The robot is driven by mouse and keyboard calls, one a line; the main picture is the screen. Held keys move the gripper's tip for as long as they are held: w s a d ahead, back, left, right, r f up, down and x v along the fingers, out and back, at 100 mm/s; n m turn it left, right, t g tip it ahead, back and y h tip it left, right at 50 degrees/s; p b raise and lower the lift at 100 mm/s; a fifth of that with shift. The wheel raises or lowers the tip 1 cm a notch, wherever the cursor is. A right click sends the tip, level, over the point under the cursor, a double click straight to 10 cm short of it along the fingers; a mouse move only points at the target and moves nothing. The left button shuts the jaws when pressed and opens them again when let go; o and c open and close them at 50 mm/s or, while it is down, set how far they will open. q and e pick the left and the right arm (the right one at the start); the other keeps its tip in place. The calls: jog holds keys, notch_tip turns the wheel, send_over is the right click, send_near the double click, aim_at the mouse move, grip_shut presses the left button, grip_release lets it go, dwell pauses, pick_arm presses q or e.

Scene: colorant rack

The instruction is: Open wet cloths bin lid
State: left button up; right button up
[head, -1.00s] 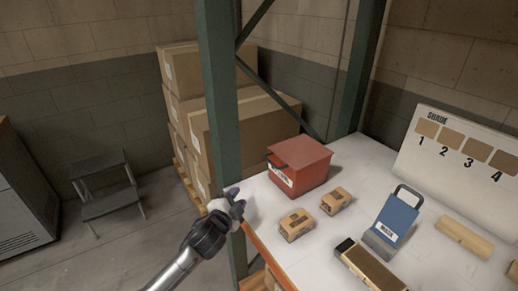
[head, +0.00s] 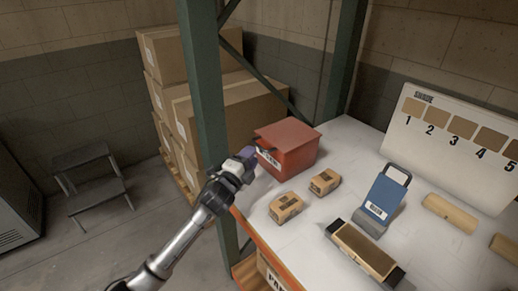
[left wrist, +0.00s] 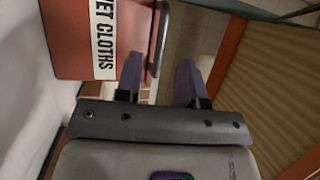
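The wet cloths bin is a red box (head: 292,155) with its lid (head: 286,133) down, standing at the back left of the white bench top. Its dark handle (head: 264,147) sticks out from the front near the lid. In the left wrist view the red bin (left wrist: 75,30) carries a "WET CLOTHS" label (left wrist: 103,35), and the handle (left wrist: 160,38) runs along its edge. My left gripper (head: 247,155) is close in front of the handle. Its two purple fingers (left wrist: 158,75) are spread, with the handle's end showing in line with the gap. Contact cannot be told. My right gripper is out of view.
Two small cartons (head: 286,207) (head: 324,182), a blue handled holder (head: 383,198) and a brush-like block (head: 360,250) lie on the bench (head: 300,240). A green rack post (head: 203,90) stands left of the bin, with stacked boxes (head: 225,115) behind.

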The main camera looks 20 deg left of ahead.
aim_at(259, 145)
pick_arm(q)
jog(key=shift+b+x, duration=0.5)
jog(key=shift+x, duration=2.3)
jog(key=shift+c, duration=0.2)
grip_shut()
